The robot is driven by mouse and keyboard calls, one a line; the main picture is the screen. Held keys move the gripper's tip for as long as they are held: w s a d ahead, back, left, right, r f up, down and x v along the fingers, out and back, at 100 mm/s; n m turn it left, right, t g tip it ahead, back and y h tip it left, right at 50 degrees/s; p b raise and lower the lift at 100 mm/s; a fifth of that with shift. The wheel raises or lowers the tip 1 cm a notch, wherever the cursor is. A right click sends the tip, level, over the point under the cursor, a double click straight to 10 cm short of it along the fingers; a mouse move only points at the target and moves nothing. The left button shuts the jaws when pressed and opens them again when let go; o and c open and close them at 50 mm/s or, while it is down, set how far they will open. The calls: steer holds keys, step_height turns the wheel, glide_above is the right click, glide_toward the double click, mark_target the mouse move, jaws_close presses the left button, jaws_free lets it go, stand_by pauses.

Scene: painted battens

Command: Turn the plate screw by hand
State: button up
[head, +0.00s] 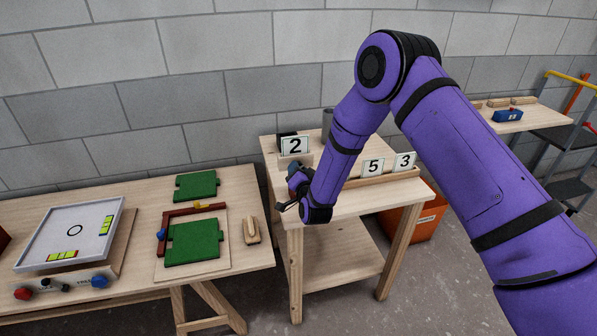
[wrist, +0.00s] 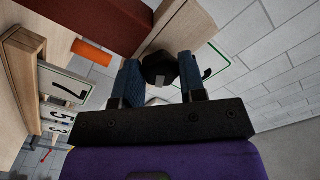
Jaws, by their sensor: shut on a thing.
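The plate screw appears as a dark faceted knob (wrist: 158,70) between my gripper's blue fingers in the wrist view. My gripper (wrist: 161,76) is shut on this knob, with a finger on each side. Behind the knob is a pale wooden piece (wrist: 190,28), and a white surface with a green edge (wrist: 222,62) shows partly past the right finger. In the head view my gripper (head: 291,196) is at the left front edge of the small wooden table (head: 345,201). The knob cannot be made out there.
Number cards 2 (head: 295,146), 5 (head: 373,167) and 3 (head: 404,161) stand on the small table. An orange bin (head: 428,222) is on the floor beside it. The left bench holds a white tray (head: 72,232), green plates (head: 193,243) and a wooden-handled tool (head: 251,231).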

steer(key=shift+f+n, duration=0.1)
steer(key=shift+n, duration=1.8)
steer(key=o, duration=0.9)
steer(key=v, duration=1.1)
steer(key=shift+w, duration=0.1)
